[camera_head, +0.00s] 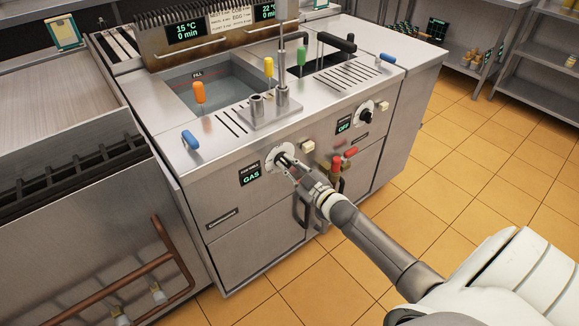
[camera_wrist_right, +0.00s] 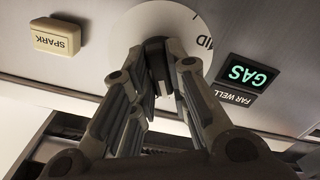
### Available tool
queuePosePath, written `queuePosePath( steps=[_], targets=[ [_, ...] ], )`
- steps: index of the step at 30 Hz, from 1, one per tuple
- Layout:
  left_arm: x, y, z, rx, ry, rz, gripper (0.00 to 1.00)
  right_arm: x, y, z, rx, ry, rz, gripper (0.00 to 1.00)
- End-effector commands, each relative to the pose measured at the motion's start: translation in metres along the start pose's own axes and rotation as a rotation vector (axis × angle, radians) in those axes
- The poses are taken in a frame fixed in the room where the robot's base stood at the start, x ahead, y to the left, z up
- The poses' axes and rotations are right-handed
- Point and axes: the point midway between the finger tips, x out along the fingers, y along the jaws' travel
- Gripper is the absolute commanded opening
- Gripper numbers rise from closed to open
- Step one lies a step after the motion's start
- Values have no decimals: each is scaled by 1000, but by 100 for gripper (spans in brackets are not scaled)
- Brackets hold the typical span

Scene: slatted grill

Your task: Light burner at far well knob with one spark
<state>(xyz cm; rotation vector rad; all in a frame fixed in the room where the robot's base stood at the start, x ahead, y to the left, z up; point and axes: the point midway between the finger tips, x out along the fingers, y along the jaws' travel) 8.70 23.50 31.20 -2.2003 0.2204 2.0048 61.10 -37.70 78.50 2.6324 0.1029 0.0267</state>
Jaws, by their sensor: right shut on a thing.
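The far well knob (camera_wrist_right: 156,46) is a dark grip on a round white dial (camera_wrist_right: 135,28) on the front panel. My right gripper (camera_head: 287,162) is shut on this knob, with a finger on each side of it in the wrist view (camera_wrist_right: 160,68). The fingers hide much of the knob and part of the dial. The small display (camera_head: 250,175) beside it reads GAS, and in the wrist view the FAR WELL label (camera_wrist_right: 232,96) is below it. A cream SPARK button (camera_wrist_right: 58,39) sits apart from my fingers; it also shows in the head view (camera_head: 308,146). No flame is visible. My left gripper is out of view.
A second knob (camera_head: 366,110) on the right has a display (camera_head: 345,126) reading OFF. Red-handled levers (camera_head: 337,161) stick out below, close to my right arm. Coloured handles stand on top around the wells. A copper pipe (camera_head: 120,280) runs at lower left. The tiled floor is clear.

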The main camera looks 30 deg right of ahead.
Motion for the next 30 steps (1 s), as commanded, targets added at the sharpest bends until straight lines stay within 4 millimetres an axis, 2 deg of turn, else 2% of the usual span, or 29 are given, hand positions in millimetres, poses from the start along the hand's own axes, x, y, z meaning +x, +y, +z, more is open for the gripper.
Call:
queuePosePath(
  steps=[12, 27, 28, 30],
  targets=[
    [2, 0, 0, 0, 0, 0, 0, 0, 0, 0, -174, 0, 0, 0],
    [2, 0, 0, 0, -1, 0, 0, 0, 0, 0, -191, 0, -1, 0],
    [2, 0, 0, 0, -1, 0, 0, 0, 0, 0, -191, 0, -1, 20],
    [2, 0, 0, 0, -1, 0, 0, 0, 0, 0, -191, 0, -1, 29]
  ],
)
